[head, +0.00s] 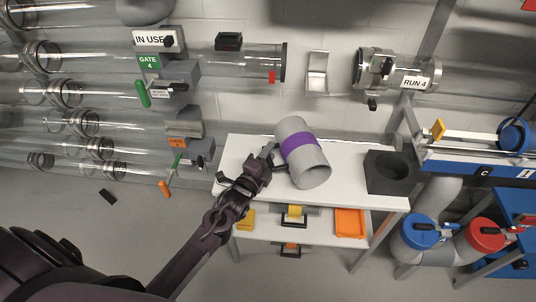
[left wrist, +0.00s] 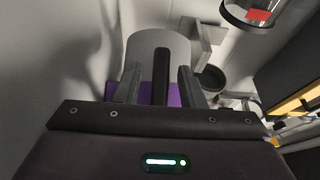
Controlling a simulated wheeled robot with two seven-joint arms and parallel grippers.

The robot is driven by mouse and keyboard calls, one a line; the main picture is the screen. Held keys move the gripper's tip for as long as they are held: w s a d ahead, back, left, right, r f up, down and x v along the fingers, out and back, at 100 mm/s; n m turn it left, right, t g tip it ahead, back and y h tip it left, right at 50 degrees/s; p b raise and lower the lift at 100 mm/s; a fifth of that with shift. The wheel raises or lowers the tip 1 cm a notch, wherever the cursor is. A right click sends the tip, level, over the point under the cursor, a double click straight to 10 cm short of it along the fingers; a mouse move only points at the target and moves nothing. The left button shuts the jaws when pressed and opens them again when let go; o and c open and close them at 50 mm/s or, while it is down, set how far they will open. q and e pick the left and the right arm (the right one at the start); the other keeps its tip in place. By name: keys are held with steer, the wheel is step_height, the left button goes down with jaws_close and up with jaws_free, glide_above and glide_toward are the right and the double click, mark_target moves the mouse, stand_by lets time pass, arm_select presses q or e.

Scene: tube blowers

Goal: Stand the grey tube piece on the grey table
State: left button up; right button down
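The grey tube piece (head: 313,174) with a purple band (head: 301,145) lies tilted over the light grey table (head: 350,190). My right gripper is not in view.
A dark block with a round hollow (head: 387,187) stands at the table's right end. A lower shelf (head: 325,234) holds an orange bin (head: 350,223). Clear tubes (head: 250,62) line the wall behind. The tabletop right of the tube piece is partly free.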

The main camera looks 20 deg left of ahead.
arm_select(q)
steer(key=shift+r, duration=0.25)
steer(key=s+a, duration=0.1)
steer(key=s, duration=1.1)
steer(key=shift+f+p, duration=0.15)
steer(key=shift+p, duration=0.15)
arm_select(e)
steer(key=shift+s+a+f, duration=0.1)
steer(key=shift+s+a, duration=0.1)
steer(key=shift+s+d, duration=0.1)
